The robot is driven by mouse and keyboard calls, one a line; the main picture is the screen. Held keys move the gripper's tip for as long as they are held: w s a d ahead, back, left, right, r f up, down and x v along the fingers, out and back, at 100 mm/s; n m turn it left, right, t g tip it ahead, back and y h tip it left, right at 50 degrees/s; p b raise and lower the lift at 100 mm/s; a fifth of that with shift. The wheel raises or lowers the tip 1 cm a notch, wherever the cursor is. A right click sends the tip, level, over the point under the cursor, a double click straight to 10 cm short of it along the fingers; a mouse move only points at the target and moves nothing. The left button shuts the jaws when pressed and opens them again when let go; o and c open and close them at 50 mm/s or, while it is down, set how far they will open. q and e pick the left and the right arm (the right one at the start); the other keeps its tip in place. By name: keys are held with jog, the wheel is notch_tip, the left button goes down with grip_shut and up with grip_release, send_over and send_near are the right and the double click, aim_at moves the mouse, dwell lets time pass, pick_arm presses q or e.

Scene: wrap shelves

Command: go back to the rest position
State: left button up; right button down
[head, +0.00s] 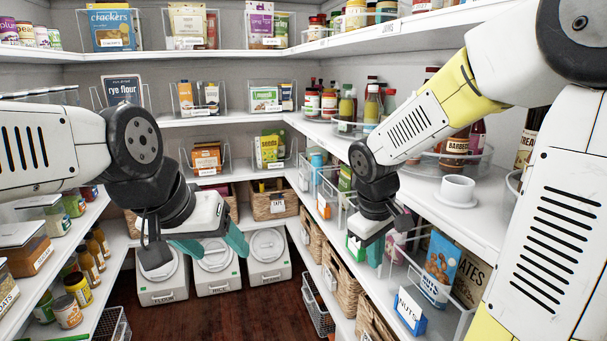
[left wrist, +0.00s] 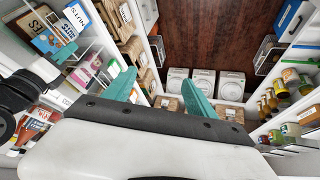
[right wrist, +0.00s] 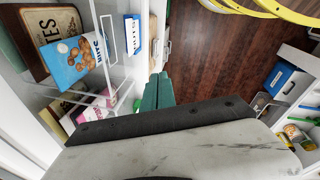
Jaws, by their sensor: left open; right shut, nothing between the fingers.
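My left gripper (head: 212,246) hangs in the open middle of the pantry, in front of the white lidded bins. Its two teal fingers are apart with nothing between them, which also shows in the left wrist view (left wrist: 160,92). My right gripper (head: 372,250) hangs beside the right-hand shelf, close to the wire baskets. In the right wrist view its teal fingers (right wrist: 158,92) are together and hold nothing. Both arms are bent at the elbow, with the grippers pointing downward.
A blue nuts bag (head: 440,262) stands in a wire basket below. White bins (head: 268,257) line the back floor. Jars (head: 77,287) fill the left shelves. The wooden floor (head: 240,315) between is clear.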

jog(key=s+a+r+m+t+y, duration=0.1)
jog(key=s+r+m+t+y, duration=0.2)
jog(key=s+r+m, duration=0.3)
jog(key=shift+s+r+t+y, duration=0.3)
jog(key=shift+s+r+t, duration=0.2)
jog(key=shift+s+r, duration=2)
